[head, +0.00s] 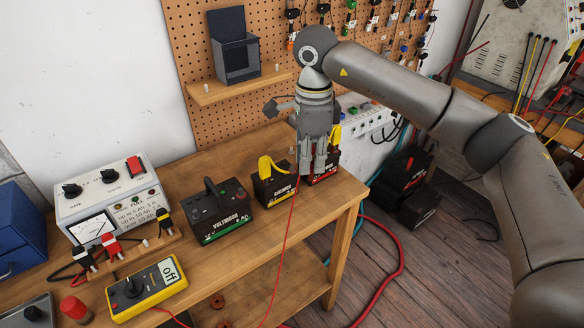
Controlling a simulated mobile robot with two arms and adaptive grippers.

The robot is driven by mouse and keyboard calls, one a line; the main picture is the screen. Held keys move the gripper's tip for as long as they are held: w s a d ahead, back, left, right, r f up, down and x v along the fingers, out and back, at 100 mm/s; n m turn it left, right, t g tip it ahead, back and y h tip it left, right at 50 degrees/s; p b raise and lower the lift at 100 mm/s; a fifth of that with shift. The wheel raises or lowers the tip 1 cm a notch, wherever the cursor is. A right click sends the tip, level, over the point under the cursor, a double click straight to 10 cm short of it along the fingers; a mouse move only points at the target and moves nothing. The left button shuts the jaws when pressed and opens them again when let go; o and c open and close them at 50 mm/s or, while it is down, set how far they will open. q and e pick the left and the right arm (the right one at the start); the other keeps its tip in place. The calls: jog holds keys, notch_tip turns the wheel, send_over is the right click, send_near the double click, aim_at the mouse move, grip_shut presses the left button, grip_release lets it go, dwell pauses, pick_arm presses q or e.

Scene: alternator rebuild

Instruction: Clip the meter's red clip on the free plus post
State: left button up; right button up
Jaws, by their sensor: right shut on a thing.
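The meter (148,288) is yellow, lies at the front left of the bench, and its display reads "off". A thin red lead (281,250) rises across the bench front to my right gripper (305,168). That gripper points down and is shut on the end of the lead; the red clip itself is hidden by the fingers. It is over the red-labelled battery (327,176) at the bench's right end, beside the yellow-labelled battery (276,192). The fingers cover much of the red battery's top, so I cannot tell its posts or any contact. My left gripper is not in view.
A green-labelled battery (218,212) stands left of the yellow one. A grey charger (112,198) is at the back left, with red (110,244) and black clips before it. A pegboard shelf (238,87) juts out behind. Bare bench lies before the batteries.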

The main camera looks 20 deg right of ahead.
jog(key=w+m+p, duration=0.4)
jog(key=w+m, duration=0.7)
jog(key=m, duration=0.1)
jog(key=shift+m, duration=0.3)
jog(key=shift+w+a+f+b, duration=0.2)
jog(key=shift+f+b, duration=0.4)
jog(key=shift+f, duration=0.7)
jog(key=shift+w+a+f+b, duration=0.15)
jog(key=shift+f+b, duration=0.45)
jog(key=shift+f, duration=0.7)
jog(key=shift+s, duration=0.1)
jog(key=shift+f+b, duration=0.65)
jog(key=shift+f, duration=0.55)
jog(key=o, duration=0.8)
jog(key=shift+o, duration=0.2)
